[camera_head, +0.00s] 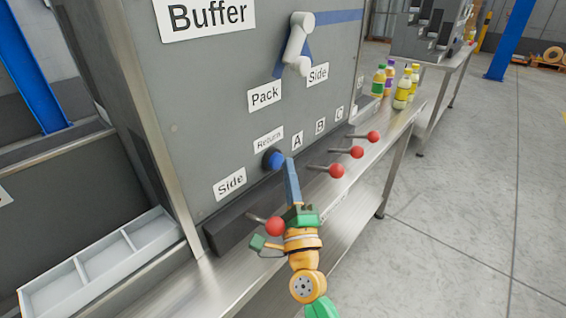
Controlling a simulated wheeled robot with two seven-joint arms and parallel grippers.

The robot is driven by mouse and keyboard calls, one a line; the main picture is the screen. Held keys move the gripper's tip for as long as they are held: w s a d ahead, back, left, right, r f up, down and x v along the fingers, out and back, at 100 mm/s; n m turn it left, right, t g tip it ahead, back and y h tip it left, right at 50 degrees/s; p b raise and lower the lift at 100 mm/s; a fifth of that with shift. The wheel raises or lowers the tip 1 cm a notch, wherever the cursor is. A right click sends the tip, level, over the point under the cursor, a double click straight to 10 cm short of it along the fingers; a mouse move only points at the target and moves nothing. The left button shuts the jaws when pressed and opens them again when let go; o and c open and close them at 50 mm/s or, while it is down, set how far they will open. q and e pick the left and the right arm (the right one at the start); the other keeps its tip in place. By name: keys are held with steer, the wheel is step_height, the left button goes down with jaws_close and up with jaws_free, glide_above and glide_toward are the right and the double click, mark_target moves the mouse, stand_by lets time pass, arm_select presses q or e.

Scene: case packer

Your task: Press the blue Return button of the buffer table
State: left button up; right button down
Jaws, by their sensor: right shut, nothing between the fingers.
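The blue Return button (273,159) is on the grey front panel of the buffer table, just under its "Return" label (269,139). My right gripper (290,165) comes up from below, with its shut, empty fingers pointing up toward the panel. The fingertips appear just right of the button, overlapping its right edge in the picture. I cannot tell whether they touch it. My left gripper is not in view.
Red-knobbed levers stick out below the panel; one knob (275,226) is close beside my right gripper and another (337,171) is to its right. A grey selector handle (297,45) is above. Several bottles (402,91) stand at the table's far end. A divided tray (100,262) is at lower left.

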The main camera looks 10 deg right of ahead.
steer(key=shift+w+r, duration=0.1)
steer(key=shift+r, duration=0.2)
steer(key=shift+w+a+f, duration=0.15)
steer(key=shift+w+f, duration=0.15)
steer(key=shift+w, duration=0.25)
steer(key=shift+s+f, duration=0.1)
steer(key=shift+f, duration=0.25)
steer(key=shift+s+d+r+p, duration=0.1)
steer(key=shift+s+d+p, duration=0.25)
steer(key=shift+s, duration=0.55)
steer(key=shift+s+d+r+p, duration=0.1)
steer(key=shift+s+d+p, duration=0.15)
steer(key=shift+s, duration=0.7)
steer(key=shift+s+d+p, duration=0.25)
steer(key=shift+s+d, duration=0.15)
steer(key=shift+s, duration=0.5)
